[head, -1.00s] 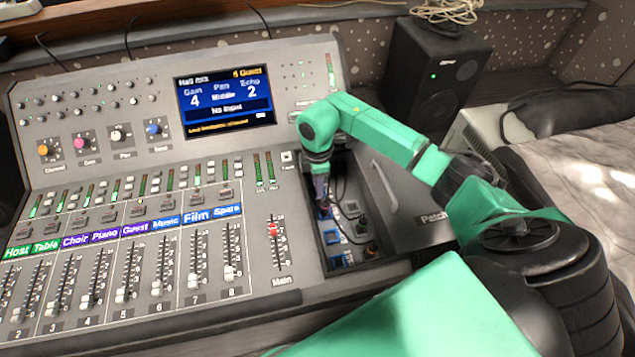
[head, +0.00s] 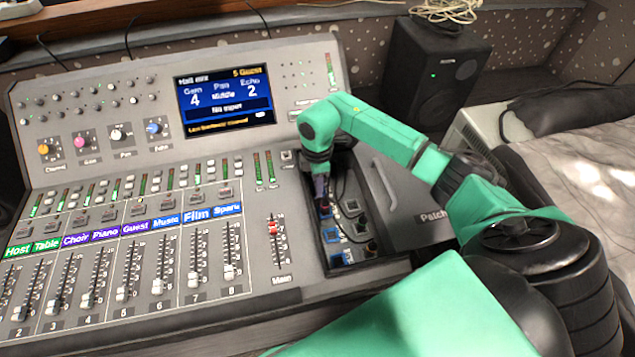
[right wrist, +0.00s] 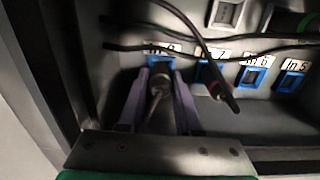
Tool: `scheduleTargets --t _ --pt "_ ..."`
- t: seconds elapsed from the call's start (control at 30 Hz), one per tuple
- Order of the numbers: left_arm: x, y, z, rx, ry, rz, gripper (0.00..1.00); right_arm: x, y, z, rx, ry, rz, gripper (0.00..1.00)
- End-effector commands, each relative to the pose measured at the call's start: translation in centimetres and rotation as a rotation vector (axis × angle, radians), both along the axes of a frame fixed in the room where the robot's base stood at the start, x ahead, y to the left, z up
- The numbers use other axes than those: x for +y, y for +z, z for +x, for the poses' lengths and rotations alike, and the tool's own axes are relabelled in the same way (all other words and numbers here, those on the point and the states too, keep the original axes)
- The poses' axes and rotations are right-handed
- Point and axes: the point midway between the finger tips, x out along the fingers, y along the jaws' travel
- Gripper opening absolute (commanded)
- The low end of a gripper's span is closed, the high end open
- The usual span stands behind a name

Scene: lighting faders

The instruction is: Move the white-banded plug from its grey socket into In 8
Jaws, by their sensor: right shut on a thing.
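My right gripper (head: 321,196) reaches down into the open patch bay of the mixing desk. In the right wrist view, its purple fingers (right wrist: 158,90) are shut on a dark plug (right wrist: 158,100). The plug points at the leftmost blue socket (right wrist: 160,62), whose label is partly hidden; it lies left of In 7 (right wrist: 210,70), in the In 8 position. I cannot tell whether the plug's tip is inside. Its white band is not clear. An empty-looking grey socket (right wrist: 228,14) shows above the blue row. My left gripper is not in view.
A dark plug with a red band (right wrist: 220,92) hangs on a cable before In 7. Thin black cables (right wrist: 130,46) cross above the row. In 6 (right wrist: 254,72) and In 5 (right wrist: 290,80) are to the right. The Patch lid (head: 405,205) stands beside the bay.

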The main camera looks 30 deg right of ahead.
Motion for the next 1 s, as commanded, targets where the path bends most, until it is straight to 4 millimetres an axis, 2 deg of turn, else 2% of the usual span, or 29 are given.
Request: scheduleTargets --t 0.1,0.13,0.2,0.57,0.67,0.77,1.0 --pt "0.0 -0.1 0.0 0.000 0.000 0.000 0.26 0.1 -0.4 -0.3 0.009 0.002 -0.002 0.00" --pt "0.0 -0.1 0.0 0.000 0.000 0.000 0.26 0.1 -0.5 -0.3 0.009 0.002 -0.002 0.41" --pt "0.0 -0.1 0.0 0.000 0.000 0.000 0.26 0.1 -0.5 -0.3 0.009 0.002 -0.002 0.67" --pt "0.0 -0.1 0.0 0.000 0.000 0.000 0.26 0.0 -0.3 -0.2 0.005 0.001 -0.002 0.68" --pt "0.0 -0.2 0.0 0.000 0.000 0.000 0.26 0.0 0.3 -0.1 0.002 0.001 0.000 0.68" --pt "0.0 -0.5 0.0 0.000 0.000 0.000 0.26 0.0 2.1 0.0 -0.001 0.001 0.000 0.68" --pt "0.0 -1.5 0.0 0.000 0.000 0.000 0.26 0.0 9.2 0.1 -0.003 0.002 0.000 0.68"
